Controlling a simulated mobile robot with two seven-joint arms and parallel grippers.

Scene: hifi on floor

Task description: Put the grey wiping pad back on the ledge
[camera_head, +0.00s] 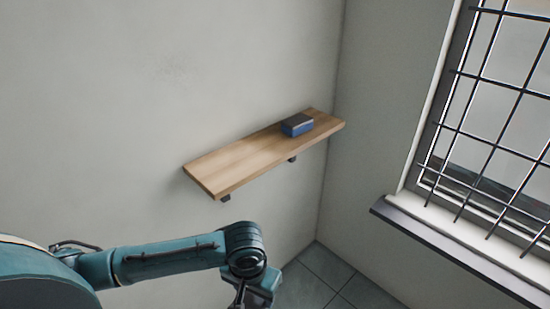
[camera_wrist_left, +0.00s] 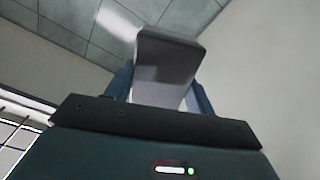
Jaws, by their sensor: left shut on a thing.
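The grey wiping pad (camera_wrist_left: 165,70) shows in the left wrist view as a grey block with a darker end face. My left gripper (camera_wrist_left: 162,92) is shut on it, with a finger on either side. In the head view my left arm reaches in from the lower left, its wrist in front of and below the wooden ledge (camera_head: 235,163). The fingers and pad are mostly cut off or hidden there. The ledge is a bare plank on the wall, except for a blue block at its right end. My right gripper is not in view.
The blue block with a dark top (camera_head: 297,125) stands on the ledge near the corner. A barred window (camera_head: 490,110) with a dark-edged sill (camera_head: 450,245) is on the right wall. The ledge's left and middle parts are free. Grey floor tiles (camera_head: 325,275) show below.

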